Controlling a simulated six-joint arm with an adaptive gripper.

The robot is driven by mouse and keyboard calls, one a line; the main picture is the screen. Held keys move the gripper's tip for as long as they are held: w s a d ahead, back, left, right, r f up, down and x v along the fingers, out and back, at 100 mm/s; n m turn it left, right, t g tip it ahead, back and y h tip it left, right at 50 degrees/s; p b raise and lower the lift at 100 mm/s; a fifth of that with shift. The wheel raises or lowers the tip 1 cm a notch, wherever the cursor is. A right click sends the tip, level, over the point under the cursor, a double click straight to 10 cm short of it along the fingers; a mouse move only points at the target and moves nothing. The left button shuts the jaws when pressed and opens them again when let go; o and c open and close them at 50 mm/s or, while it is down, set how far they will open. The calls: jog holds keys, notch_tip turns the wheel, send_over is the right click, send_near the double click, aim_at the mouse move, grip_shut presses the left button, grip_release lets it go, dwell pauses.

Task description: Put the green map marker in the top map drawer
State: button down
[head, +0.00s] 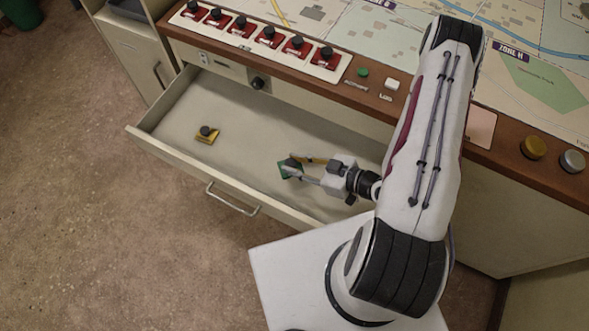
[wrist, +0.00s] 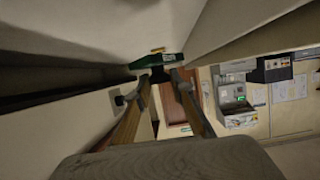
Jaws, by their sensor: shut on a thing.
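The green map marker (head: 283,171) is between the fingertips of my gripper (head: 292,168), which is shut on it. In the head view it shows inside the outline of the open top map drawer (head: 222,97). I cannot tell whether it touches the drawer floor or is held just above it. In the wrist view the green marker (wrist: 149,61) sits at the fingertips (wrist: 160,75), its knob partly hidden between them. The drawer is pulled well out, with a handle (head: 233,199) on its front.
Several red markers (head: 267,36) stand in a row on the console's white strip. A green button (head: 363,72) and a white button (head: 392,84) are on the wooden edge. The drawer's middle is clear.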

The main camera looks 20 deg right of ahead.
jog(key=shift+f, duration=1.6)
jog(key=shift+f, duration=0.15)
jog(key=shift+f, duration=1.9)
jog(key=shift+f, duration=0.15)
jog(key=c, duration=1.8)
grip_release()
jog(key=shift+o, duration=0.2)
jog(key=shift+v, duration=3.75)
